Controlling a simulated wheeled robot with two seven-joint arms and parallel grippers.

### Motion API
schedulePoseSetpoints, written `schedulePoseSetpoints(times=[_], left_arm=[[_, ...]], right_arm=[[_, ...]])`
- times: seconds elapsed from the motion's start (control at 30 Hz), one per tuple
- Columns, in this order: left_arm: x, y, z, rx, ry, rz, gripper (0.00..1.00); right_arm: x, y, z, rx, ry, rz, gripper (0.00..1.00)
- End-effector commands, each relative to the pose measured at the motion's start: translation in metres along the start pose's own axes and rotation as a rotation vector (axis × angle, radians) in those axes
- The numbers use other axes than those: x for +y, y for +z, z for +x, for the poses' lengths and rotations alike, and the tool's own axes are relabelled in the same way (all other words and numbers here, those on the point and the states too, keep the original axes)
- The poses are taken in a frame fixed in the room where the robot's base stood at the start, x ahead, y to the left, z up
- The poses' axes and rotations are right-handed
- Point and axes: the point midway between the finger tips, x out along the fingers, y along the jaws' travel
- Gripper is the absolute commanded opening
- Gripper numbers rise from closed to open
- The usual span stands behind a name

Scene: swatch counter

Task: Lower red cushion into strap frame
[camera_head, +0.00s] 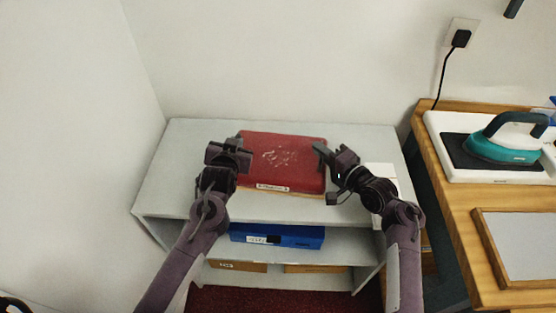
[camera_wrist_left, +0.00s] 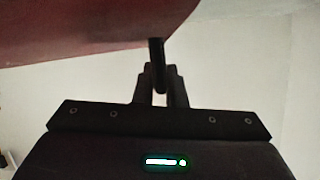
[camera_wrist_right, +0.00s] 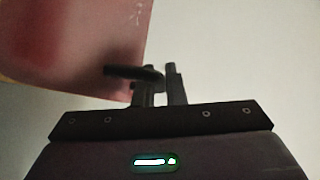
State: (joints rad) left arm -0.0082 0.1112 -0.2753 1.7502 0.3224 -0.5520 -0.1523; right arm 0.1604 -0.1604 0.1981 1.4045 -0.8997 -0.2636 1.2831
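The red cushion (camera_head: 284,158) is a flat square with pale markings and a white label on its front edge, above the grey shelf top. It also shows at upper left in the left wrist view (camera_wrist_left: 80,25) and the right wrist view (camera_wrist_right: 75,40). My left gripper (camera_head: 236,146) is at its left side, its fingers closed around a dark handle (camera_wrist_left: 156,55). My right gripper (camera_head: 322,152) is at its right side, its fingers close together at a dark loop handle (camera_wrist_right: 125,71). A tan edge (camera_head: 250,191) shows under the cushion's front; I cannot tell whether it is the strap frame.
The grey shelf unit (camera_head: 175,170) has bare top at left. A white item (camera_head: 382,172) lies behind my right arm. A blue box (camera_head: 305,236) is on a lower shelf. A wooden counter with an iron (camera_head: 505,142) stands at right. Walls close the back and left.

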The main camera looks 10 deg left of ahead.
Motion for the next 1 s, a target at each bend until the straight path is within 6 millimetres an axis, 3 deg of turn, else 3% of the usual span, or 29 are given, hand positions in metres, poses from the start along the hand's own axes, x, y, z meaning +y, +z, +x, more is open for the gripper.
schedulePoseSetpoints(times=[0.53, 1.0], left_arm=[[-0.001, -0.004, -0.002, 0.002, 0.0, 0.001, 0.0], [-0.01, -0.044, -0.018, 0.002, 0.0, 0.002, 0.0]], right_arm=[[-0.004, -0.001, -0.001, 0.001, 0.001, 0.0, 0.0], [-0.047, -0.007, -0.007, 0.001, 0.0, -0.001, 0.0]])
